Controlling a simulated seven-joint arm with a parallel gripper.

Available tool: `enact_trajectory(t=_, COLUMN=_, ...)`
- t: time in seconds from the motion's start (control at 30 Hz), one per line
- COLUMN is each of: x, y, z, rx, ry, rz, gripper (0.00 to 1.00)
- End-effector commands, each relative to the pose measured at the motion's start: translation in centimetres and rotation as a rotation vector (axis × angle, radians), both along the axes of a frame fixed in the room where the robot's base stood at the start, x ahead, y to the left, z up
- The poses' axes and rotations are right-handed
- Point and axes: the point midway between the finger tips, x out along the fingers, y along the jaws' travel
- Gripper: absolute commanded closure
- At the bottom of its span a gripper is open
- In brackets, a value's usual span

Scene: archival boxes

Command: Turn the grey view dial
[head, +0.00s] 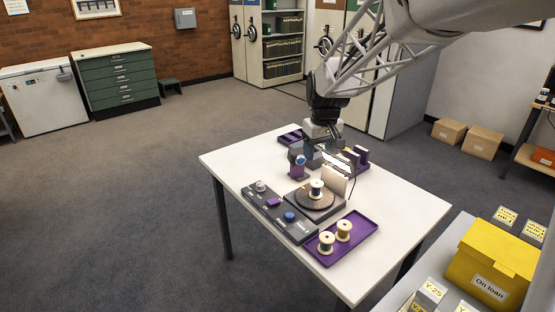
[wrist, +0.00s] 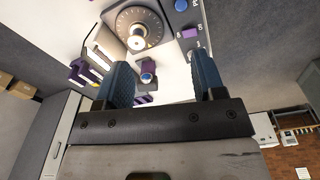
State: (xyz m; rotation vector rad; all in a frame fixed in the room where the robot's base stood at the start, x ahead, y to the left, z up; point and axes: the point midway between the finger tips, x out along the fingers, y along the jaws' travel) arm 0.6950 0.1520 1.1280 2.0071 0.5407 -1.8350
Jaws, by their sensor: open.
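The grey dial (head: 260,186) sits on the far left end of a dark control panel (head: 253,197) on the white table, in the head view. The panel also carries a purple button (head: 273,202) and a blue knob (head: 289,217). My gripper (wrist: 162,62) is open and empty. In the head view it is above the back of the table, apart from the dial.
A round turntable (head: 313,203) bears a spool (head: 316,188), with a pale upright plate (head: 335,181) behind it. A purple camera-like device (head: 297,168) stands between dial and gripper. A purple tray (head: 362,232) holds two spools. Purple racks (head: 355,161) stand at the back.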

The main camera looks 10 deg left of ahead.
Motion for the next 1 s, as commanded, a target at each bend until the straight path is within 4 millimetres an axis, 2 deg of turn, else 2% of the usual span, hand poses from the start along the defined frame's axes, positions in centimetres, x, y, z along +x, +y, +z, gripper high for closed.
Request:
enact_trajectory(t=0.1, x=2.4, y=1.8, z=-1.3, rx=-0.003, ry=0.01, rz=0.037, gripper=0.37)
enact_trajectory(t=0.5, x=9.5, y=7.6, z=-6.3, rx=-0.01, ry=0.041, rz=0.158, gripper=0.37)
enact_trajectory(t=1.0, x=16.8, y=15.6, z=-14.4, rx=-0.017, ry=0.078, rz=0.309, gripper=0.37)
